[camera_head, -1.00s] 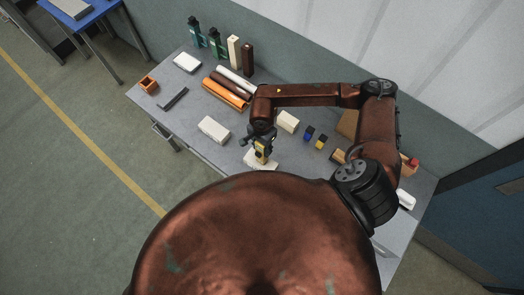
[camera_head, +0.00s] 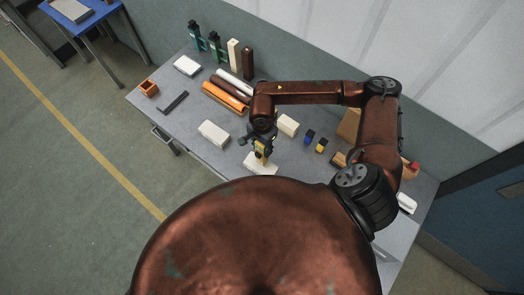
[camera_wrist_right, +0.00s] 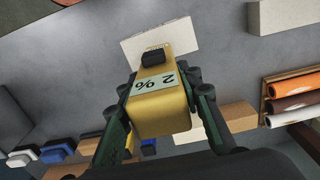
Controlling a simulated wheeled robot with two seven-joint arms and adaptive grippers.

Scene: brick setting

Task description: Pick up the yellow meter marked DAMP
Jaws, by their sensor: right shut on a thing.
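The yellow meter (camera_wrist_right: 162,99) is held between the two fingers of my right gripper (camera_wrist_right: 160,118) in the right wrist view. Its pale display reads "2 %" and a black block sits at its far end. The word DAMP cannot be read on it here. In the head view my right gripper (camera_head: 262,148) is above the front part of the bench, with the yellow meter (camera_head: 261,159) small between its fingers. A white block (camera_head: 258,170) lies just below and beside it; the head view does not show clearly whether they touch. My left gripper is not in view.
The grey bench (camera_head: 190,125) carries white blocks (camera_head: 213,133), orange and brown rolls (camera_head: 224,97), a small blue block (camera_head: 309,137) and a yellow-and-black block (camera_head: 321,145). Tall items, including a brown post (camera_head: 247,62), stand along the back. The front left of the bench has free room.

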